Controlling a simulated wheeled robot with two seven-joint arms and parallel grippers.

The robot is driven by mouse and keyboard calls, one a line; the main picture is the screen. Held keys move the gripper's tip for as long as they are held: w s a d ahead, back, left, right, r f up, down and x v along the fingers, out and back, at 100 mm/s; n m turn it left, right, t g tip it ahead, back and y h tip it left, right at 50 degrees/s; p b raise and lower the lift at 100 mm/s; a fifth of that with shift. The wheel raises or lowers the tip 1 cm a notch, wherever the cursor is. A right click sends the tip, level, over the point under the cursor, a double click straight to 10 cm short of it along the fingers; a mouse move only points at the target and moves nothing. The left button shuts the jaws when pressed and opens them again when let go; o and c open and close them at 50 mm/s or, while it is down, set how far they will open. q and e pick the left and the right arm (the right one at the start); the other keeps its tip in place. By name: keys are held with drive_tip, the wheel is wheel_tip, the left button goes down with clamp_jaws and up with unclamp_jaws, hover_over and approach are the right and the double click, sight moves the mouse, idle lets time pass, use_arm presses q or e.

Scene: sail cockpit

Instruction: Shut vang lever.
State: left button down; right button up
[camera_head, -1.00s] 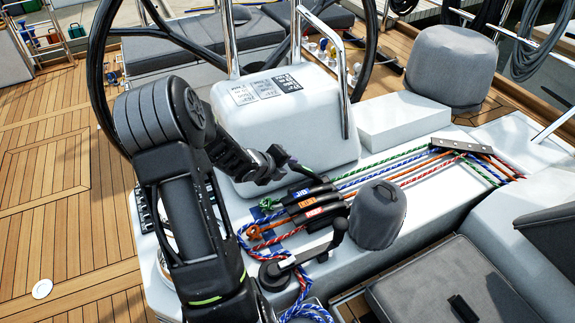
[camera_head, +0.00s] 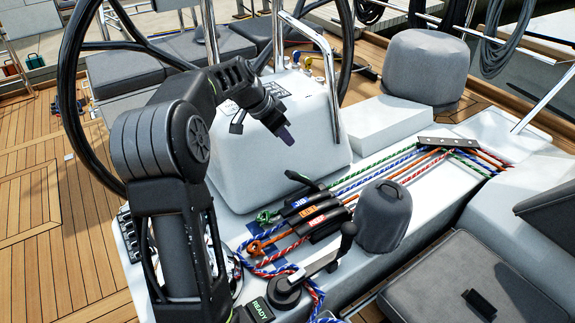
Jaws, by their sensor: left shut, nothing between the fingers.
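A bank of rope clutches (camera_head: 315,212) sits on the white console top, with black levers side by side. The lever at the green line (camera_head: 304,181) stands raised and tilted, its free end up to the left; I see no label on it. The nearer levers lie flat, with a blue label reading JIB (camera_head: 301,203), an orange label (camera_head: 308,212) and a red label (camera_head: 315,223); the last two are too small to read surely. My left gripper (camera_head: 287,137) is shut and empty, in front of the white pedestal, above and apart from the raised lever. My right gripper is out of view.
A grey-covered winch (camera_head: 383,217) and a black upright handle (camera_head: 346,240) stand close to the clutches. The steering wheel (camera_head: 70,95) and a steel rail (camera_head: 333,85) stand behind my left arm. Coloured lines run right to a metal plate (camera_head: 450,142).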

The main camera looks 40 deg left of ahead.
use_arm(q)
drive_tip(key=p, duration=0.3)
hover_over(294, 173)
drive_tip(key=w, duration=0.3)
drive_tip(key=f, duration=0.5)
drive_tip(key=d+f, duration=0.1)
drive_tip(key=f, duration=0.2)
drive_tip(key=shift+s, duration=0.25)
drive_tip(key=shift+s+a+f, duration=0.2)
drive_tip(key=shift+s+f, duration=0.25)
drive_tip(key=shift+s+a+f, duration=0.2)
drive_tip(key=shift+s+f, duration=0.2)
drive_tip(key=shift+s, duration=0.05)
drive_tip(key=shift+s+f+p, duration=0.2)
drive_tip(key=shift+s+p, duration=0.1)
drive_tip(key=shift+f, duration=0.25)
drive_tip(key=shift+s+a, duration=0.1)
